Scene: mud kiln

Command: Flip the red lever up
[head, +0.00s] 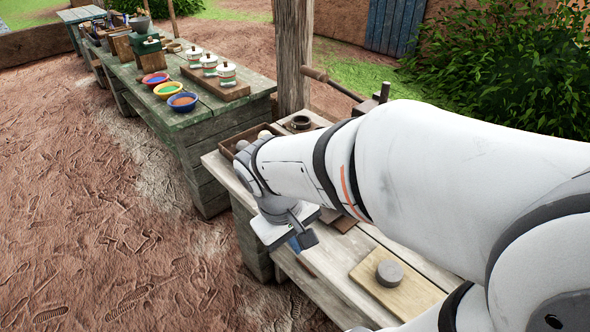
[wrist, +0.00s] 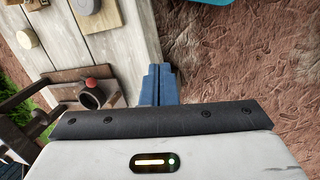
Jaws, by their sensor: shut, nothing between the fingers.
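A small red round knob (wrist: 91,83), which looks like the end of the red lever, shows in the wrist view at the left, beside a dark round cylinder (wrist: 92,98) on a brown wooden piece. The lever's shaft and its tilt cannot be made out. My gripper (wrist: 158,84) has its blue fingers together and empty, to the right of the knob and apart from it, near the bench edge. In the head view my gripper (head: 294,244) is partly hidden under my wrist, over the near bench. No red lever shows in the head view; my arm covers part of that bench.
The near weathered bench (head: 352,249) carries a board (head: 408,297) with a grey cylinder (head: 389,273) and a wooden tray (head: 240,137). A post (head: 294,55) stands behind. A farther bench (head: 205,112) holds bowls and jars. Open muddy ground (head: 90,230) lies left.

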